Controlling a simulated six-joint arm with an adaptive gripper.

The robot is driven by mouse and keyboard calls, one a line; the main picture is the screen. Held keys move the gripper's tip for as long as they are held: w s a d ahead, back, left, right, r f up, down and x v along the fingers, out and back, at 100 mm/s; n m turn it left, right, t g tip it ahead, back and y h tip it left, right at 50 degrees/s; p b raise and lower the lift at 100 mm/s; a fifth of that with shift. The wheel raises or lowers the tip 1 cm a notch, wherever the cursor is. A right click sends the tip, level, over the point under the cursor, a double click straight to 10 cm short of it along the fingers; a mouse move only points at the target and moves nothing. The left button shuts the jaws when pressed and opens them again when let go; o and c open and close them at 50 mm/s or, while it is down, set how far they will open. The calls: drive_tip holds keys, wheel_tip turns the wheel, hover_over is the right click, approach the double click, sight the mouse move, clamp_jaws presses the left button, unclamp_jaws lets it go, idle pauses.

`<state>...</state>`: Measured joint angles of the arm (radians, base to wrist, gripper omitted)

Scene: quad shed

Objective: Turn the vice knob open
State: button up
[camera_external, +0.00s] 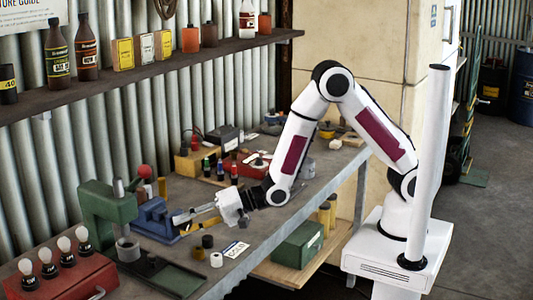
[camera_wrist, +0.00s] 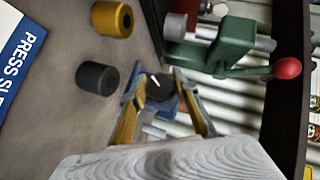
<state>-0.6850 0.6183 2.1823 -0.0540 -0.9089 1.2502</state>
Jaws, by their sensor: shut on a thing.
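The blue vice (camera_external: 155,219) sits on the bench beside a green press. In the wrist view its blue body (camera_wrist: 170,105) shows behind a dark round knob (camera_wrist: 158,88) with a short white mark. My gripper (camera_external: 183,222) reaches the vice from the right, roughly level. In the wrist view, my gripper's (camera_wrist: 161,96) two yellow fingers lie on either side of the knob and are shut on it. The knob is too small and covered to make out in the external view.
A green press (camera_external: 108,212) with a red ball handle (camera_wrist: 287,68) stands close by the vice. Black (camera_wrist: 97,78) and yellow (camera_wrist: 112,18) cylinders stand on the bench near my fingers. A red box with bulbs (camera_external: 62,280) is at the front left.

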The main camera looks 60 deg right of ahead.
drive_tip(key=shift+h, duration=0.3)
drive_tip(key=shift+n+g+h, duration=0.3)
drive_tip(key=shift+n+h, duration=0.1)
drive_tip(key=shift+n, duration=0.1)
drive_tip(key=shift+n+g+h, duration=0.4)
drive_tip(key=shift+n+h, duration=0.6)
drive_tip(key=shift+h, duration=0.5)
drive_tip(key=shift+n+h, duration=1.2)
drive_tip(key=shift+h, duration=1.1)
drive_tip(key=o, duration=1.1)
drive_tip(key=shift+s+r, duration=0.1)
drive_tip(key=shift+v, duration=5.85)
drive_tip(key=shift+r, duration=0.1)
